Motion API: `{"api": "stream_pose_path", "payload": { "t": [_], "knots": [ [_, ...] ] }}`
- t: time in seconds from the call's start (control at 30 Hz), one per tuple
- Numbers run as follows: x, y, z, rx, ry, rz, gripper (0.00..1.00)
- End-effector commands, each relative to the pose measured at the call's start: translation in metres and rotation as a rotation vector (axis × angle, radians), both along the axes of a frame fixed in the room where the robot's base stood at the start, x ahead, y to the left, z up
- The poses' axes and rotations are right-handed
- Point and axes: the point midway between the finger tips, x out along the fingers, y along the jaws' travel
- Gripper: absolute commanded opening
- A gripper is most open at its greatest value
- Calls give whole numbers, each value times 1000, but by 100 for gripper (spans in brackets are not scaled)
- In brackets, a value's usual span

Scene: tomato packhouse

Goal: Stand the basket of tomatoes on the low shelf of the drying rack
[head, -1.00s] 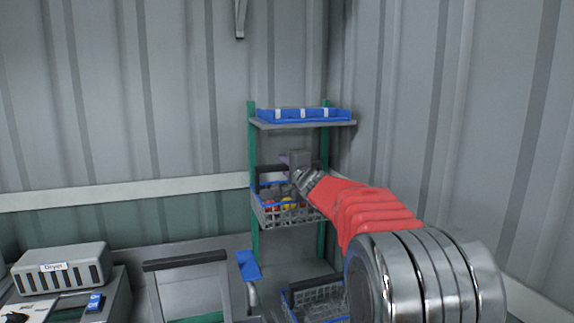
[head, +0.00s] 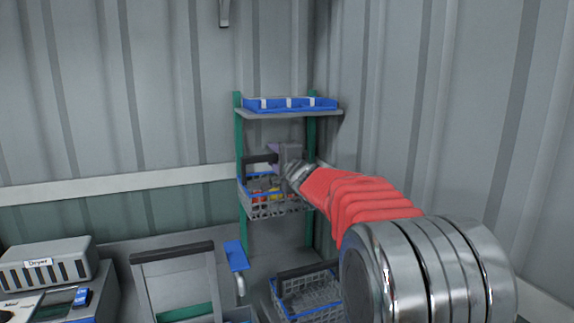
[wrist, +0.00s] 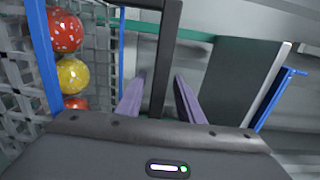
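The wire basket of tomatoes (head: 285,206) stands level inside the drying rack (head: 241,150), below the upper shelf (head: 290,114). Its blue rim and red and yellow tomatoes show in the head view, and its side shows at the left of the wrist view (wrist: 48,60). My gripper (wrist: 160,75) is at the basket's black handle (wrist: 167,60). The two purple fingers are apart, one on each side of the handle, with gaps visible beside it. In the head view my gripper (head: 276,150) partly covers the handle. The surface beneath the basket is hard to make out.
A blue tray (head: 290,104) lies on the upper shelf above my gripper. Another wire basket (head: 310,294) is low in front of the rack. A dryer box (head: 45,264) is at left. Ribbed walls (head: 420,100) close in behind and right.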

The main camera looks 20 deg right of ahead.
Motion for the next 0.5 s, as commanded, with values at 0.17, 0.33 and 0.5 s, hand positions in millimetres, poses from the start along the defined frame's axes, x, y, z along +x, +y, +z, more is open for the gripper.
{"api": "stream_pose_path", "payload": {
  "t": [0.17,0.33,0.5],
  "knots": [
    [-23,0,1,-1,-2,0,34],
    [-45,-1,1,0,-1,-1,34],
    [-67,-1,1,0,-2,0,34]
  ]
}}
